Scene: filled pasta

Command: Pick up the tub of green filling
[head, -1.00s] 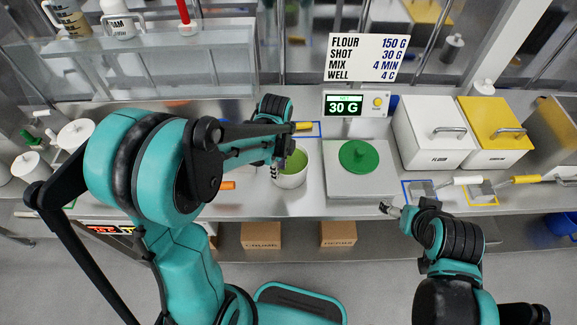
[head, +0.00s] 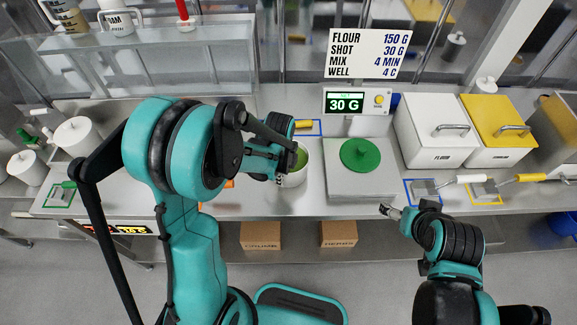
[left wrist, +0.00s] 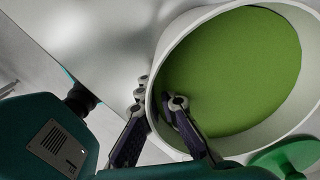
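The white tub of green filling (head: 295,179) stands on the steel counter, left of the scale, partly covered by my left arm. In the left wrist view its white wall (left wrist: 306,12) and green filling (left wrist: 235,65) are large and close. My left gripper (left wrist: 160,98) is at its rim, with one finger outside the wall and the other inside over the filling. A gap shows between the fingers, and I see no clear grip on the wall. In the head view the left fingertips are hidden. My right gripper (head: 388,210) is over the counter's front edge, too small to read.
Right of the tub a scale (head: 350,185) carries a round green lid (head: 360,154); its display (head: 345,104) reads 30 G. White (head: 428,140) and yellow (head: 497,130) bins stand farther right. Scoops (head: 425,187) lie in front. White canisters (head: 75,135) stand at the left.

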